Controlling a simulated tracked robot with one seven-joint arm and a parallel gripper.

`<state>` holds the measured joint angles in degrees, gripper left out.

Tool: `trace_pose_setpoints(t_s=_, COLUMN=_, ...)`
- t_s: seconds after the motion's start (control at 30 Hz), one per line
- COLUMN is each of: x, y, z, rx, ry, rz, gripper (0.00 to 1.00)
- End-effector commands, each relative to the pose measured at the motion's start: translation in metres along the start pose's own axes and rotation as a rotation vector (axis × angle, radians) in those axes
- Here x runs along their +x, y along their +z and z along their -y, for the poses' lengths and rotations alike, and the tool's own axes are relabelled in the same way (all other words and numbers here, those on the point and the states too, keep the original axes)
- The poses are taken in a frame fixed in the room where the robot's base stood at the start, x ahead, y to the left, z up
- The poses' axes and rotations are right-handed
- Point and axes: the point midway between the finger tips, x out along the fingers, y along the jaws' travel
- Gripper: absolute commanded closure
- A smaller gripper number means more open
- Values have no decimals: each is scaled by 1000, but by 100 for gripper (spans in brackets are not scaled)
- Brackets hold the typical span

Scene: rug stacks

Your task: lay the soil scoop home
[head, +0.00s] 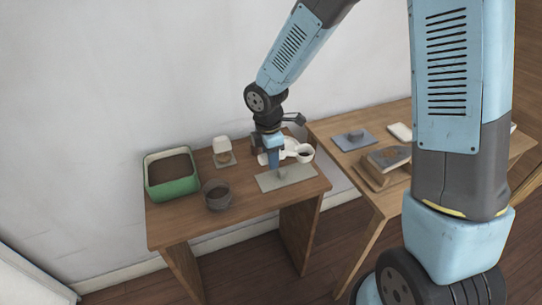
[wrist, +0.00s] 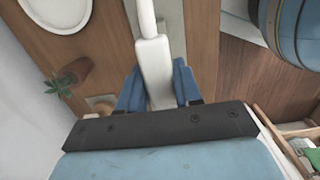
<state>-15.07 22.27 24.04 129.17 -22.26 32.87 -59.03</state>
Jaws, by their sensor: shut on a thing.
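The soil scoop (head: 304,153) is pale white with a round cup, dark inside, at its right end. My gripper (head: 273,160) is shut on its handle and holds it over the back right part of the left table. In the wrist view the pale handle (wrist: 153,62) runs up between the two blue fingers of my gripper (wrist: 158,88); the cup is out of view there. A flat grey mat (head: 300,174) lies on the table just in front of and below my gripper. A small upright grey-brown shape (head: 281,173) shows over it; I cannot tell what it is.
A small plant pot (wrist: 72,80) and white oval dish (wrist: 62,12) show in the wrist view. Another table (head: 340,160) stands right.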

Motion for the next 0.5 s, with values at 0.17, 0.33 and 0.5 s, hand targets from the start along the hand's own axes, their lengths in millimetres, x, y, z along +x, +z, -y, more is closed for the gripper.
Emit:
trace_pose_setpoints(t_s=0.17, x=10, y=0, z=0, rx=-1, ry=-1, rz=0, gripper=100)
trace_pose_setpoints(t_s=0.33, x=23, y=-1, z=0, rx=-1, ry=-1, rz=-1, gripper=100)
trace_pose_setpoints(t_s=0.5, x=36, y=-2, z=0, rx=0, ry=-1, rz=0, gripper=100)
